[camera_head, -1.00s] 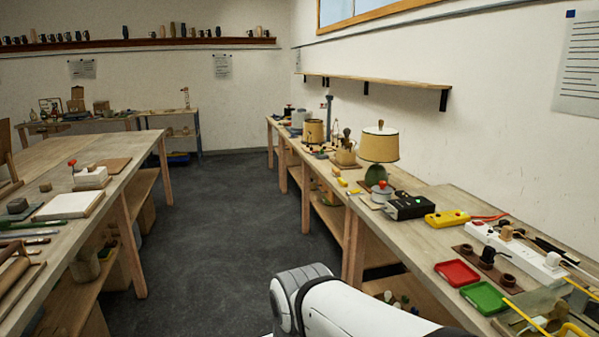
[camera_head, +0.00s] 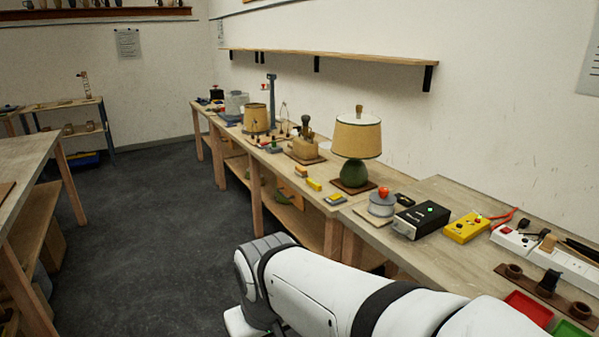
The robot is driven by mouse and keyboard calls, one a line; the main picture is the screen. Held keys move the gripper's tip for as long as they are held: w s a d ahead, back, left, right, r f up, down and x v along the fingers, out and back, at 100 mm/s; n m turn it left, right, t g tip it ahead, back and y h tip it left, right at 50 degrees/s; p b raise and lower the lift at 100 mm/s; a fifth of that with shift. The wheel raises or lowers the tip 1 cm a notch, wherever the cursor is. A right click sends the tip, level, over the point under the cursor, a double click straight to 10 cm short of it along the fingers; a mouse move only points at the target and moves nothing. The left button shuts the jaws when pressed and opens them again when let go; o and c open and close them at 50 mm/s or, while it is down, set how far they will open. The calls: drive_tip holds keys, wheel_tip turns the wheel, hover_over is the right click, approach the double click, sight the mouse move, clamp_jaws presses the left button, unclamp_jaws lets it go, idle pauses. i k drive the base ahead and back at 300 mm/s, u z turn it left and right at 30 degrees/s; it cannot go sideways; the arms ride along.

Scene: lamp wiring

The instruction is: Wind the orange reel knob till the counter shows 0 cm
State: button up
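A round grey device with an orange-red knob on top (camera_head: 383,193) stands on the right-hand bench, in front of the lamp and left of a black box. I cannot tell whether this is the reel. No counter or figures can be read at this distance. My white arm crosses the lower middle of the view, in front of the bench. My gripper is not in view.
The right-hand bench (camera_head: 362,232) carries a lamp with a tan shade (camera_head: 357,138), a black box with a green light (camera_head: 421,221), a yellow box (camera_head: 466,228), a white power strip (camera_head: 566,265) and a red tray (camera_head: 528,308). The dark floor (camera_head: 150,240) between benches is clear.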

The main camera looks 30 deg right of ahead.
sight(383, 191)
drive_tip(key=z, duration=0.8)
drive_tip(key=i, duration=1.2)
drive_tip(key=z, duration=0.95)
drive_tip(key=k, duration=0.75)
drive_tip(key=z, duration=0.15)
drive_tip(key=i, duration=0.85)
drive_tip(key=u, duration=0.1)
